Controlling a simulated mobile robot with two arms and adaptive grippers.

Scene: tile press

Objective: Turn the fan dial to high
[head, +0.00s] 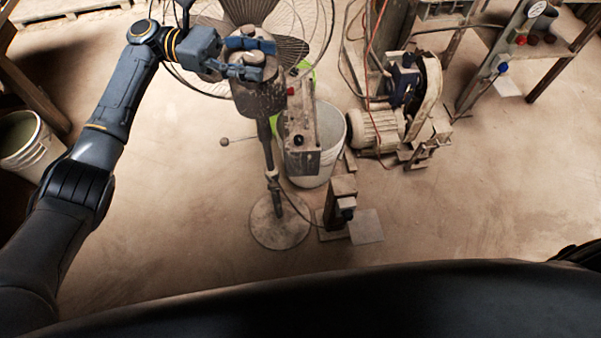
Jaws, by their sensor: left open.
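A pedestal fan stands ahead of me, with its round wire cage (300,35) at the top, a grimy motor housing (260,98), a dark pole and a round base (280,228) on the floor. On top of the housing is a small pale knob, which looks like the fan dial (254,57). My left gripper (257,59) reaches in from the left. Its blue fingers are open, one on each side of the dial. I cannot tell whether they touch it, nor read the dial's setting. My right gripper is out of view.
A control box (301,130) with buttons hangs close right of the pole, before a white bucket (330,145). A motor machine (385,128) with cables stands further right. Another bucket (27,145) is at the left. The near floor is mostly clear.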

